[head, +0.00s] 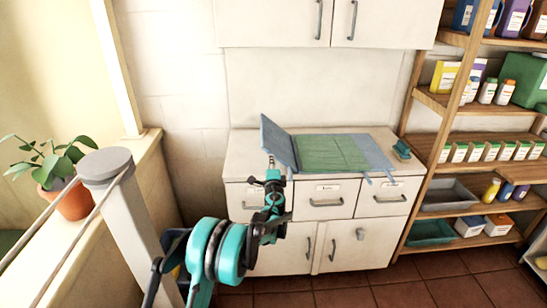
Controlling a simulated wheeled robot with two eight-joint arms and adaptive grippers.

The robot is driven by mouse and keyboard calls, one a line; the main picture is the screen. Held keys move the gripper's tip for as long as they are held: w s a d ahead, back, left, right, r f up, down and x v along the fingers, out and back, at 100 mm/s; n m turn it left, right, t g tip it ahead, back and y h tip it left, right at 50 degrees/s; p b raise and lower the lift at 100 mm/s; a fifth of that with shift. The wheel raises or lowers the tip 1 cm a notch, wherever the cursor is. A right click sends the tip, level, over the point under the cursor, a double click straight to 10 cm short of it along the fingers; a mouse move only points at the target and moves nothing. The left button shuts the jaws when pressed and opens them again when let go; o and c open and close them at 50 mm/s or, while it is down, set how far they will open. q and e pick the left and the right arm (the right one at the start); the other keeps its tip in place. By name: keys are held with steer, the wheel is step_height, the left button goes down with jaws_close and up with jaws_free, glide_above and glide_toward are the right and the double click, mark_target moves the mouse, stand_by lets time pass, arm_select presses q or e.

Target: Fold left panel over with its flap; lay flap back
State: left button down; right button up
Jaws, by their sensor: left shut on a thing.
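A folding cloth-like sheet lies on the white cabinet top, with a green middle panel (332,153) flat and a blue-grey right panel (373,150) flat beside it. The blue-grey left panel (277,142) stands tilted up at the left edge of the green one. Thin strips hang over the cabinet's front edge at the right panel. My left gripper (271,163) is at the near lower edge of the left panel and is shut on it. The flap cannot be told apart from the panel here. My right gripper is not in view.
The white cabinet (325,243) has drawers and doors below. A small teal object (402,150) lies at the right of its top. Wall cupboards (327,20) hang above. A wooden shelf unit (436,103) stands right; a potted plant (72,202) is at left.

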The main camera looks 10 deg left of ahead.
arm_select(q)
steer(key=s+a+f+b, duration=0.1)
steer(key=a+f, duration=0.2)
steer(key=f, duration=0.7)
steer(key=shift+a+f+b, duration=0.15)
steer(key=shift+f+b, duration=0.1)
steer(key=shift+b, duration=0.05)
steer(key=c, duration=0.5)
jaws_free()
steer(key=v, duration=0.3)
steer(key=r+v, duration=0.1)
steer(key=v, duration=0.3)
steer(key=r+v, duration=0.1)
steer(key=v, duration=0.3)
steer(key=shift+r, duration=0.1)
